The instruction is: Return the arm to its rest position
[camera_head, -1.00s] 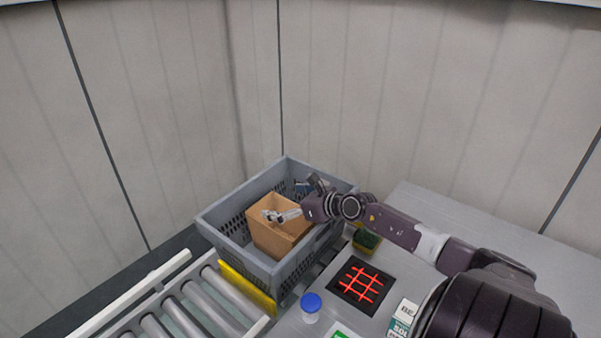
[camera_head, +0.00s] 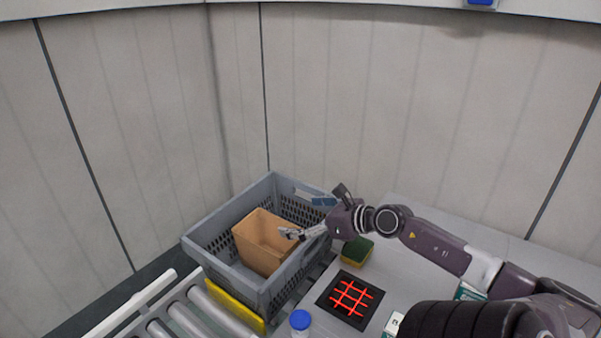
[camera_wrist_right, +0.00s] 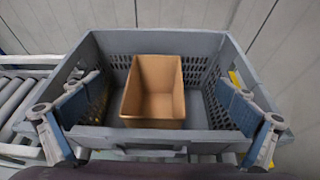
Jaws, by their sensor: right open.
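My right gripper (camera_head: 290,233) reaches in from the right in the head view, with its fingertips over the near right side of the grey tote. In the right wrist view my right gripper (camera_wrist_right: 158,115) is open and empty, its two fingers far apart at the left and right. My left gripper is not in view. The grey tote (camera_head: 215,240) holds an open, empty-looking cardboard box (camera_head: 262,255). In the right wrist view the box (camera_wrist_right: 153,125) stands inside the tote (camera_wrist_right: 205,42), between the fingers but beyond them.
A roller conveyor (camera_head: 185,318) lies left of the tote. On the grey table (camera_head: 405,270) are a green and yellow sponge (camera_head: 356,251), a black pad with a red grid (camera_head: 350,299), a blue-capped bottle (camera_head: 300,321) and white cartons (camera_head: 391,325). Pale walls stand behind.

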